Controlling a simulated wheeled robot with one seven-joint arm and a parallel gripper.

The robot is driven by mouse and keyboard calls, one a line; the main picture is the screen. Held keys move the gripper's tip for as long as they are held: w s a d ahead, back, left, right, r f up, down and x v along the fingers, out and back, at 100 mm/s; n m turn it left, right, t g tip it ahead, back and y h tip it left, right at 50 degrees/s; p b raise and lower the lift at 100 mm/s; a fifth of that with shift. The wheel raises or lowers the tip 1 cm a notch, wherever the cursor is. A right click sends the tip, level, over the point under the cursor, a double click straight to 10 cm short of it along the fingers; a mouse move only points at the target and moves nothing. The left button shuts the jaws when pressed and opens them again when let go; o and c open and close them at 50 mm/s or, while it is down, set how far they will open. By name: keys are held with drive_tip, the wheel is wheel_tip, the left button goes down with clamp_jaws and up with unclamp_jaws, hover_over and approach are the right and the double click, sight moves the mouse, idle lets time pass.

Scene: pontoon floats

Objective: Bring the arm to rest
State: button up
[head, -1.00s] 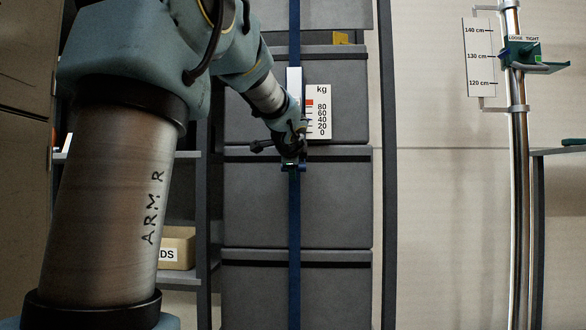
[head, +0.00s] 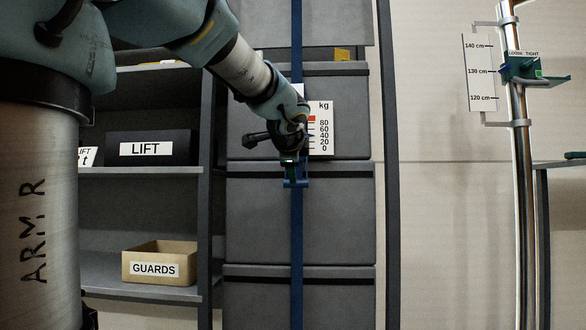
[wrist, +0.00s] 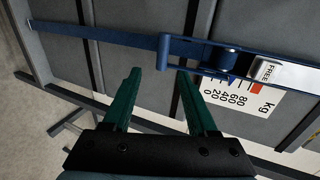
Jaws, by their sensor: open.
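My gripper (head: 291,172) is at the end of my arm, in front of the blue strap (head: 296,235) that runs down the stack of grey boxes. In the wrist view my gripper (wrist: 160,98) shows two green fingers spread apart with nothing between them. The blue strap (wrist: 110,36) and its blue tensioner (wrist: 215,57) lie just beyond the fingertips. I cannot tell whether a finger touches them. The kg scale plate (head: 320,128) is right behind my wrist; it also shows in the wrist view (wrist: 262,105).
A shelf rack on the left holds a black LIFT bin (head: 150,148) and a cardboard GUARDS box (head: 159,263). A metal pole (head: 519,150) with a green clamp (head: 522,68) and a cm scale (head: 480,72) stands at the right. The wall between is clear.

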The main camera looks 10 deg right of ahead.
drive_tip(key=s+a+f+n+g+y+p, duration=0.1)
drive_tip(key=s+a+f+n+g, duration=0.2)
drive_tip(key=f, duration=0.7)
drive_tip(key=a+f+n+g+y+p, duration=0.15)
drive_tip(key=a+f+n, duration=0.35)
drive_tip(key=f, duration=0.5)
drive_tip(key=s+a+f+n+g+p, duration=0.1)
drive_tip(key=s+a+f+n+g, duration=0.35)
drive_tip(key=s+f, duration=0.4)
drive_tip(key=s+a+f+n+g, duration=0.3)
drive_tip(key=s+f+n, duration=0.3)
drive_tip(key=s+f, duration=0.25)
wheel_tip(320, 180, up, 37)
drive_tip(key=p, duration=3.8)
drive_tip(key=shift+d, duration=0.15)
drive_tip(key=shift+n, duration=0.25)
